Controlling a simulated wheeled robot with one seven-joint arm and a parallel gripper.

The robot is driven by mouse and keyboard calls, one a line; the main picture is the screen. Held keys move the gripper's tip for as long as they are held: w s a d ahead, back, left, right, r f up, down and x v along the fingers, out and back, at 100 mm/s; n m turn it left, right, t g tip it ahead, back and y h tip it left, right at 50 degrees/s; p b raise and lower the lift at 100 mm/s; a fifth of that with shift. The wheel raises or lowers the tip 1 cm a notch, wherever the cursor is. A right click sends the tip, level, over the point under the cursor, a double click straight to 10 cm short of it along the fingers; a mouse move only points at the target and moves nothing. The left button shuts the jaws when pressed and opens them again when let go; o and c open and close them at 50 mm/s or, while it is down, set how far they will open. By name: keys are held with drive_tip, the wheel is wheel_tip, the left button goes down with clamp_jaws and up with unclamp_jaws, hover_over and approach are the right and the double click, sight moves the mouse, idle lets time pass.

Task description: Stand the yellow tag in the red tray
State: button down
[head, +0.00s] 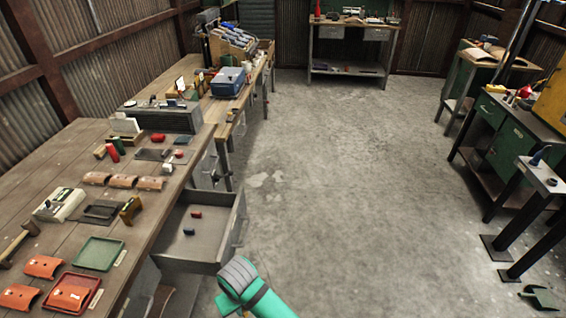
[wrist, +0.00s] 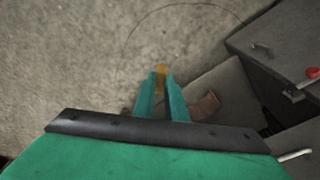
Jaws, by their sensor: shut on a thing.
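My gripper (wrist: 160,82) shows in the wrist view with its two teal fingers closed around a small yellow piece, which I take for the yellow tag (wrist: 161,70). The tag sticks out past the fingertips, with bare floor behind it. In the head view my arm is at the bottom centre, right of the workbench; the fingers are mostly out of frame. The red tray (head: 97,285) lies on the near left of the bench, at the bottom of the head view. A curved orange-red piece (head: 69,297) appears to lie in it. My gripper is well apart from the tray.
A green tray (head: 98,254) lies behind the red one, with loose orange-red pieces (head: 43,266) to its left. An open drawer (head: 196,265) juts from the bench, holding small red and blue items. An ochre block (head: 130,209) stands near the edge. The floor (head: 320,200) is clear.

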drive_tip(key=w+d+f+m, duration=0.5)
drive_tip(key=d+f+m, duration=0.2)
drive_tip(key=d+f, duration=0.5)
drive_tip(key=shift+w+h, duration=0.2)
drive_tip(key=shift+h, duration=0.2)
idle(0.5)
